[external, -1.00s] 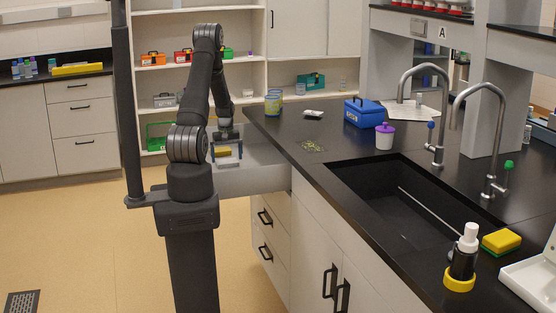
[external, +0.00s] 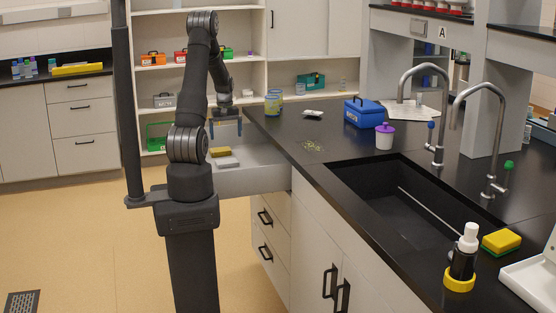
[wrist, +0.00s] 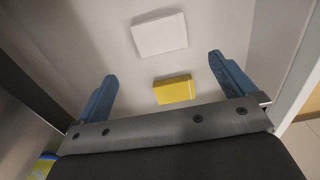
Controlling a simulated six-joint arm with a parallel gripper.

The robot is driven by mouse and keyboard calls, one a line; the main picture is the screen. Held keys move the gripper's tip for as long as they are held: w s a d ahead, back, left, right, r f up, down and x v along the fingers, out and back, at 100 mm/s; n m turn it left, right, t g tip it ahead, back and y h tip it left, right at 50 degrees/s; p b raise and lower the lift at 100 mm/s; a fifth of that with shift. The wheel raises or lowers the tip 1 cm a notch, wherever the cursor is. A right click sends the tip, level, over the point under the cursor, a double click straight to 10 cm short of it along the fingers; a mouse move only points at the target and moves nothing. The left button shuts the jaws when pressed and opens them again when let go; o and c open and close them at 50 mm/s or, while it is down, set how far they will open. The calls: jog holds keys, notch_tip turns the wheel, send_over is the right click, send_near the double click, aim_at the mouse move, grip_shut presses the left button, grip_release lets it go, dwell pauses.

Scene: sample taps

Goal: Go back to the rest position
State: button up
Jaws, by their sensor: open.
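My gripper (external: 226,129) is open and empty, raised above the open drawer (external: 262,180) at the left side of the bench. In the wrist view my gripper (wrist: 165,85) shows two blue fingers spread apart. A yellow block (external: 219,152) and a white block (external: 228,162) lie inside the drawer, apart from the fingers. In the wrist view the yellow block (wrist: 174,89) appears between the fingertips and the white block (wrist: 159,34) beyond it.
The black bench (external: 290,130) carries jars (external: 273,104), a blue box (external: 364,113), a purple-lidded cup (external: 384,137), two taps and a sink (external: 400,205). Shelves (external: 200,68) stand behind my arm. The floor on the left is clear.

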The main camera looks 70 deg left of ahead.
send_near(227, 161)
jog(key=shift+f, duration=2.6)
